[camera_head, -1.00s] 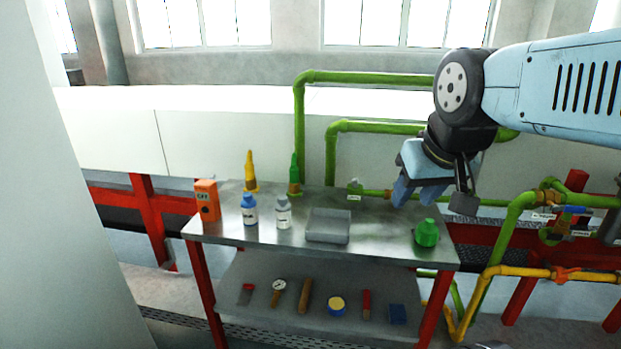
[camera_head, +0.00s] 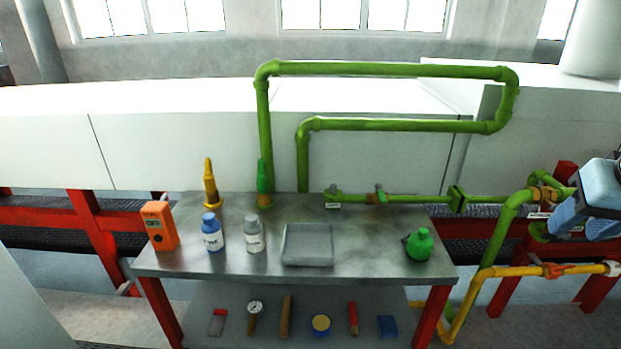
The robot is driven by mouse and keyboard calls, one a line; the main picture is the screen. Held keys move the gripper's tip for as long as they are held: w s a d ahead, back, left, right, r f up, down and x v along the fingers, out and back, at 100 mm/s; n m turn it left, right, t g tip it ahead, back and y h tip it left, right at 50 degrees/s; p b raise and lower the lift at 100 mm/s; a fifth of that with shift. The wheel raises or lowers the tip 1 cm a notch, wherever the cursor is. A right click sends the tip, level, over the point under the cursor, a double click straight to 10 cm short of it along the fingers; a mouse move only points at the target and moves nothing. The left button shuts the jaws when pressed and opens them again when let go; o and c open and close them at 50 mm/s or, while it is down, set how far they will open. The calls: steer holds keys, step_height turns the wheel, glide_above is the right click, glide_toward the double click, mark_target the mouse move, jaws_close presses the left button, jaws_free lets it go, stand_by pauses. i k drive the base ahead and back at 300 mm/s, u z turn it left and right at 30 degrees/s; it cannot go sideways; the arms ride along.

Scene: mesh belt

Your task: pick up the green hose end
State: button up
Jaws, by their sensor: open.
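The green hose end (camera_head: 264,184) stands upright at the back edge of the metal bench (camera_head: 375,230), left of centre. It is a tapered green nozzle on a brownish base, in front of the green pipe. A similar yellow hose end (camera_head: 209,184) stands upright just left of it. My gripper (camera_head: 582,222) is at the far right edge of the view, beyond the bench's right end and far from the green hose end. Its blue fingers are open, and nothing shows between them. The rest of my arm is out of view.
An orange box (camera_head: 160,226), a blue-capped bottle (camera_head: 213,232) and a grey-capped bottle (camera_head: 254,234) stand in front of the hose ends. A grey tray (camera_head: 307,258) and green container (camera_head: 419,245) are further right. Green pipes (camera_head: 390,70) rise behind the bench; a yellow pipe (camera_head: 510,271) runs right.

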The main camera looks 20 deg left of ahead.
mark_target(263, 197)
steer(key=u, duration=0.25)
steer(key=i, duration=0.15)
steer(key=z, duration=1.7)
steer(key=k, duration=1.65)
steer(key=u, duration=1.9)
steer(key=i, duration=1)
steer(key=u, duration=0.15)
